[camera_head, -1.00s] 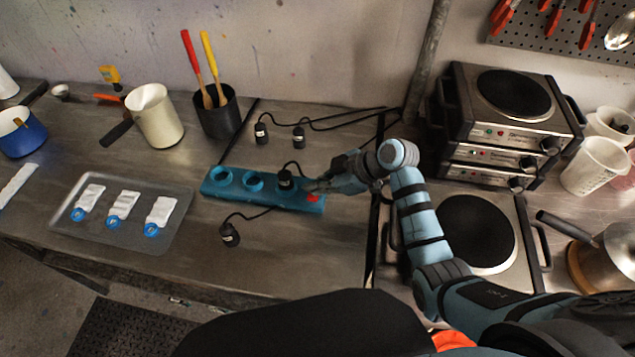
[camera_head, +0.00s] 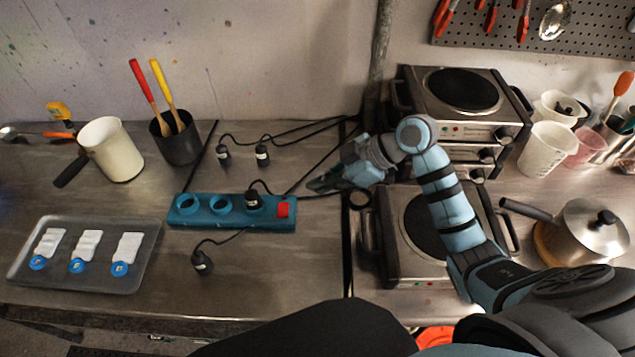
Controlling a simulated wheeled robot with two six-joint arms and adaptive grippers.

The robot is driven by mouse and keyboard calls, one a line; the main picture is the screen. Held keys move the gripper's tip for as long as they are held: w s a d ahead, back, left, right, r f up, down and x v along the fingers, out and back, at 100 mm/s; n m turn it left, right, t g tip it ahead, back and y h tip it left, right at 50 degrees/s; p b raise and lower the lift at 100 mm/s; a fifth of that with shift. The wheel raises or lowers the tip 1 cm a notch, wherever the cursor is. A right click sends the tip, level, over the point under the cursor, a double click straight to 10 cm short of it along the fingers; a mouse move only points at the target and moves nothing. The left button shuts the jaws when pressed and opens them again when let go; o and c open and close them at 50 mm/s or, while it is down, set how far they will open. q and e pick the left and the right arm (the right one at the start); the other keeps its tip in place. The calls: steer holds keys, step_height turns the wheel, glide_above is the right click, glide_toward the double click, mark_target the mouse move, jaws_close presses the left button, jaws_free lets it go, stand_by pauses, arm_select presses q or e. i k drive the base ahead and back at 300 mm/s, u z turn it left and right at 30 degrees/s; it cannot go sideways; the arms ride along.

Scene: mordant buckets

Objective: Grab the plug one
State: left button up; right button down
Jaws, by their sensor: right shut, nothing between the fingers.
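A blue power strip (camera_head: 180,217) lies on the worktop, with a red switch (camera_head: 283,210) at its right end. One black plug (camera_head: 254,200) sits upright in the strip's socket beside the switch. The two sockets to its left are empty. Two black plugs, a left one (camera_head: 224,156) and a right one (camera_head: 262,156), stand on the worktop behind the strip. Another black plug (camera_head: 202,263) lies in front of it. Each has a black cord. My right gripper (camera_head: 313,187) is shut and empty, just right of the strip and apart from it. My left gripper is out of view.
Stacked hotplates (camera_head: 455,123) and a front hotplate (camera_head: 395,270) stand to the right. A lidded pot (camera_head: 590,235) is farther right. A tray (camera_head: 140,272) with white strips, a cream pot (camera_head: 112,152) and a black utensil holder (camera_head: 178,148) stand left.

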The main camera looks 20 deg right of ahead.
mark_target(253, 202)
steer(key=k, duration=1.5)
